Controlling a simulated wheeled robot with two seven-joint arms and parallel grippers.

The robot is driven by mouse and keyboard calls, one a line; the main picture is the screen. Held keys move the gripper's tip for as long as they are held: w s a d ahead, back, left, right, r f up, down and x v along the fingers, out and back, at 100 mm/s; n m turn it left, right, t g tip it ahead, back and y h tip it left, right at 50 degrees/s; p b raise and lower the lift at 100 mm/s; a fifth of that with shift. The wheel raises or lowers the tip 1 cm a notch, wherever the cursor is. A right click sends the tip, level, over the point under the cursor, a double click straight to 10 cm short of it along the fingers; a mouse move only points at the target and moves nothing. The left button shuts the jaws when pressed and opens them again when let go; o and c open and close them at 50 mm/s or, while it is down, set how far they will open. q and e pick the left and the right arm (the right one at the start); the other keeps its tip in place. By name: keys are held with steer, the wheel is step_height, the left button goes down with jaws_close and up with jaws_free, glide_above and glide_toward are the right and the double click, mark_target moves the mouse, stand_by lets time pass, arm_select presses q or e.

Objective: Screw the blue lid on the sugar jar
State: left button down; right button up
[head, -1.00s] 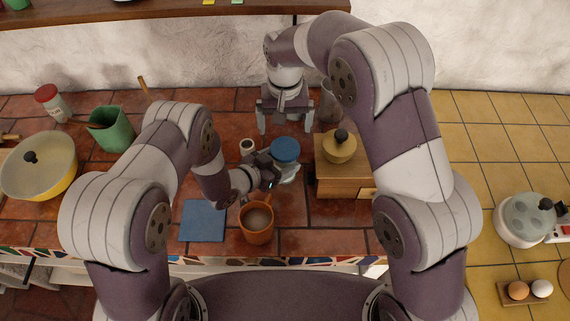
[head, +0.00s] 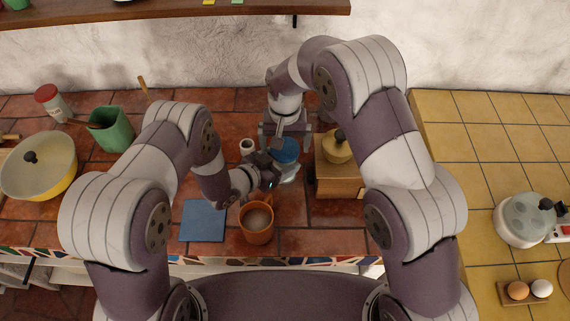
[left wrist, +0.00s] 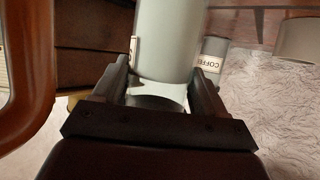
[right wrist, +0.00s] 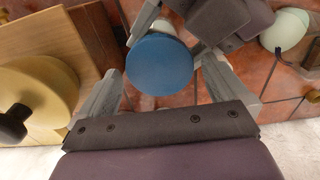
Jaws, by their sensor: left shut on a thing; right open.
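The blue lid (head: 285,149) sits on top of the sugar jar (head: 289,172); whether it is threaded on cannot be told. In the right wrist view the lid (right wrist: 159,65) is a round blue disc. My left gripper (head: 272,172) is shut on the jar, whose pale body (left wrist: 168,45) stands between its fingers in the left wrist view. My right gripper (right wrist: 158,85) is open above the lid, with its fingers pointing down on either side of it, apart from it as far as I can see. Most of the jar is hidden under the lid and behind the left gripper.
A wooden grinder (head: 338,180) stands close to the right of the jar. An orange mug (head: 257,224) is in front, beside a blue mat (head: 203,220). A small white cup (head: 247,146) is at the left. A coffee canister (left wrist: 212,55) shows in the left wrist view.

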steer(key=shift+f, duration=0.2)
steer(key=c, duration=1)
steer(key=m, duration=0.5)
steer(key=shift+c, duration=0.2)
steer(key=o, duration=1)
steer(key=shift+o, duration=0.2)
steer(key=shift+r, duration=3.75)
